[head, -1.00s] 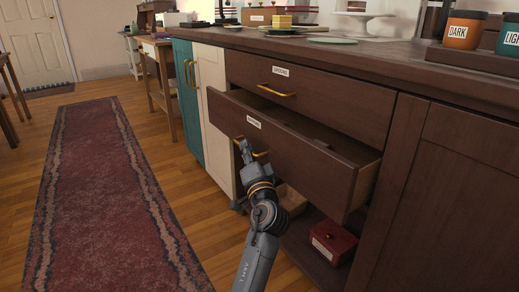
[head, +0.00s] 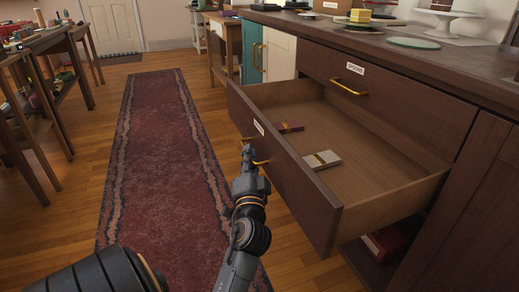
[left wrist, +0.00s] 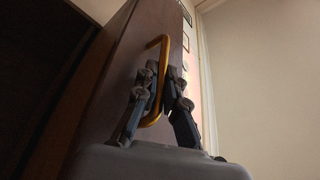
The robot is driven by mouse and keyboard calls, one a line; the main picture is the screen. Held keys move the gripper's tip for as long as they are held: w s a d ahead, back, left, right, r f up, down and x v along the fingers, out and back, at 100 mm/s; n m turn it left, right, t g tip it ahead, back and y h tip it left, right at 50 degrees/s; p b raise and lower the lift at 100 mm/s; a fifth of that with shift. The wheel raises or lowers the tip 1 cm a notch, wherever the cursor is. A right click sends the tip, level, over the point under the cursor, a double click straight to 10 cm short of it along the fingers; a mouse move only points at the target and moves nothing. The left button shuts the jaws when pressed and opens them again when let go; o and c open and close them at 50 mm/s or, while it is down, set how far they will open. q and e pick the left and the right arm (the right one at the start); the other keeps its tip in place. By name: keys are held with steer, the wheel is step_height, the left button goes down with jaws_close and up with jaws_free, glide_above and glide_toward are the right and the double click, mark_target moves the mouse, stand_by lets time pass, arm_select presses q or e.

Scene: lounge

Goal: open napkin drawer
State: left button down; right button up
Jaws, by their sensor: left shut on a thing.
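The napkin drawer (head: 285,175) is pulled well out of the dark wood cabinet, with a white label (head: 258,128) on its front. Its label text is too small to read. My left gripper (head: 247,160) is shut on the drawer's gold handle (head: 261,162), at the outer face of the drawer front. The left wrist view shows the fingers (left wrist: 160,95) around the handle (left wrist: 163,60). My right gripper is not in view.
Above is a closed drawer (head: 390,100) with its own gold handle. A red box (head: 385,242) sits on the shelf below. The countertop (head: 420,62) holds plates and a cake stand. A red rug (head: 165,150) lies on the open floor left; wooden tables (head: 40,45) stand farther left.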

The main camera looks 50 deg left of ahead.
arm_select(q)
steer(key=shift+s, duration=0.15)
steer(key=c, duration=1.7)
jaws_free()
step_height(320, 180, up, 5)
steer(key=shift+a+f, duration=0.1)
steer(key=shift+a, duration=0.05)
steer(key=o, duration=0.9)
steer(key=r, duration=0.4)
steer(key=shift+w+r, duration=0.15)
steer(key=shift+w, duration=0.05)
steer(key=shift+s+r, duration=0.25)
steer(key=shift+r, duration=0.45)
steer(key=c, duration=0.5)
steer(key=shift+s+r, duration=0.1)
steer(key=c, duration=0.4)
steer(key=shift+f, duration=0.25)
